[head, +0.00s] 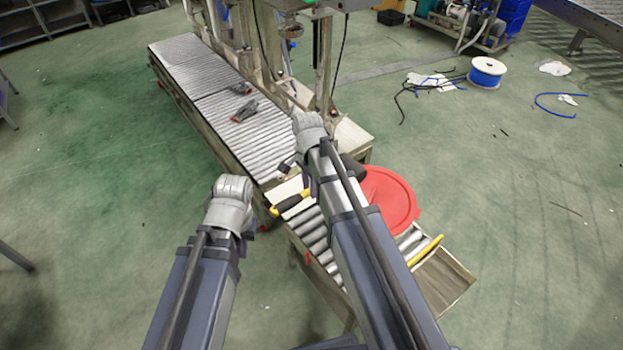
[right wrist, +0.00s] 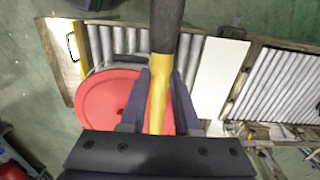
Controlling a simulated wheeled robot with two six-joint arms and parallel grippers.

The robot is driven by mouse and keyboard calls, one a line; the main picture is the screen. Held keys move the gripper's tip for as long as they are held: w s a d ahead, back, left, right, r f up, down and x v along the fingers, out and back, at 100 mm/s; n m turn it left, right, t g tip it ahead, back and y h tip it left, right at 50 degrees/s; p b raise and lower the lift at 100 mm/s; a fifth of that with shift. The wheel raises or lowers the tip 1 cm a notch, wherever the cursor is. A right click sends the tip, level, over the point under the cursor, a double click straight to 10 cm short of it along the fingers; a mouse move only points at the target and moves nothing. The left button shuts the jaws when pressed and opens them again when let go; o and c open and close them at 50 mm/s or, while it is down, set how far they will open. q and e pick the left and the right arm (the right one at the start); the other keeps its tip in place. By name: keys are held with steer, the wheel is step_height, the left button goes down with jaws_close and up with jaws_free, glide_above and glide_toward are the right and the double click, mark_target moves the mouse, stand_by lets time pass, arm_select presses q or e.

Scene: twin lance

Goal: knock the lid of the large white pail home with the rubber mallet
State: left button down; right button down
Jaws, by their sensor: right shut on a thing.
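The rubber mallet has a yellow and black handle (head: 291,203) and a dark head (head: 352,167), partly behind my right arm. My right gripper (head: 297,177) is shut on the handle, above the rollers. In the right wrist view the yellow shaft (right wrist: 159,95) runs between the fingers, with a black part (right wrist: 168,18) at the top; the mallet head is hidden there. The round red lid (head: 392,200) lies just right of the mallet head; it also shows in the right wrist view (right wrist: 98,104). The pail under it is almost wholly hidden. My left gripper (head: 246,236) hangs at the left, away from the mallet; its fingers are barely visible.
The lid is over a short roller table (head: 312,232); a wooden tray (head: 440,282) and a yellow item (head: 426,250) are at its near end. A long roller conveyor (head: 205,85) with dark tools (head: 245,110) runs up left, beside machine posts.

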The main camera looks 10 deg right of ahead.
step_height(320, 180, down, 6)
steer(key=b, duration=0.5)
steer(key=shift+r+b, duration=0.25)
steer(key=shift+b, duration=0.05)
step_height(320, 180, down, 2)
steer(key=shift+f+b, duration=0.1)
steer(key=shift+b, duration=1)
step_height(320, 180, up, 10)
steer(key=p, duration=0.9)
steer(key=shift+f+p, duration=0.2)
steer(key=shift+p, duration=0.1)
